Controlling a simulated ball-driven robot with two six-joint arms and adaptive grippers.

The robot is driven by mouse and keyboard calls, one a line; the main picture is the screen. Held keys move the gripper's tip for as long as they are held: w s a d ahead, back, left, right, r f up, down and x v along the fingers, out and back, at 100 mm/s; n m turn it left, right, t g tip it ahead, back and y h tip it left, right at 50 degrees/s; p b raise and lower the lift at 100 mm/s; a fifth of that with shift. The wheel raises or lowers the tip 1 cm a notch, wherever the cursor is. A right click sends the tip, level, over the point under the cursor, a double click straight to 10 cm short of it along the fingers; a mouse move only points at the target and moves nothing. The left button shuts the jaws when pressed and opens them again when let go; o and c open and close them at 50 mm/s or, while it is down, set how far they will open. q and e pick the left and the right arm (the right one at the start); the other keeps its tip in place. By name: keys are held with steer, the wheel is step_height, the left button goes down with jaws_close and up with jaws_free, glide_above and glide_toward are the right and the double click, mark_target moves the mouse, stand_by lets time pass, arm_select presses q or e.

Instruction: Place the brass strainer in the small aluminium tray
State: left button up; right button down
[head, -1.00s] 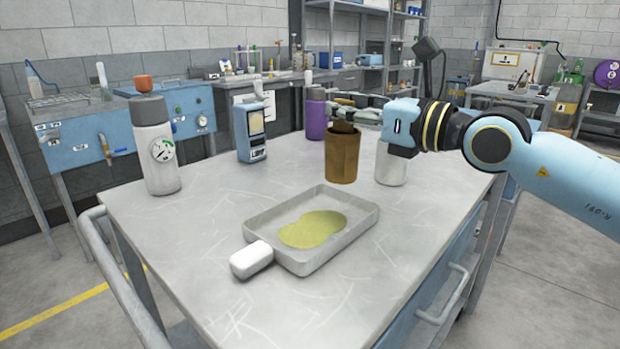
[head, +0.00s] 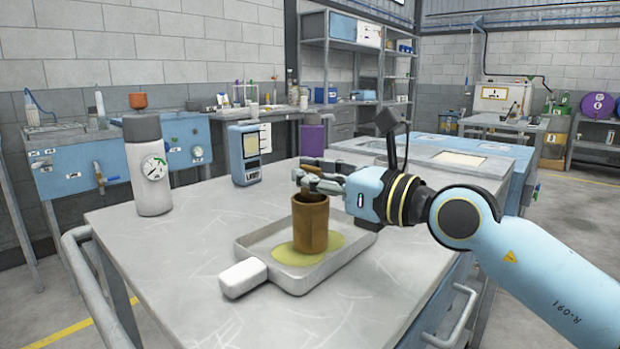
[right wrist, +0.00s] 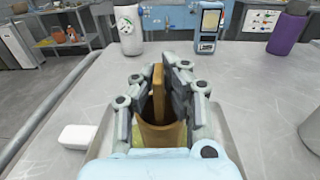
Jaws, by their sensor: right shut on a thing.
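My right gripper (head: 306,182) is shut on the strainer's upper part, coming from the right. In the right wrist view the fingers (right wrist: 164,80) close on an upright piece of the strainer (right wrist: 160,130). My left gripper is not in view.
A white block (head: 243,278) lies against the tray's near left side. A pale cylinder (right wrist: 311,130) stands to the right. The table's left front is clear.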

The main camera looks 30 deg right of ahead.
steer(key=c, duration=1.9)
jaws_free()
steer(key=shift+f, duration=0.15)
steer(key=shift+c, duration=0.2)
steer(key=o, duration=0.5)
steer(key=shift+c, duration=0.2)
steer(key=shift+r, duration=0.3)
steer(key=p+v, duration=0.6)
steer(key=v, duration=0.6)
steer(key=shift+p, duration=0.4)
steer(key=shift+f, duration=0.15)
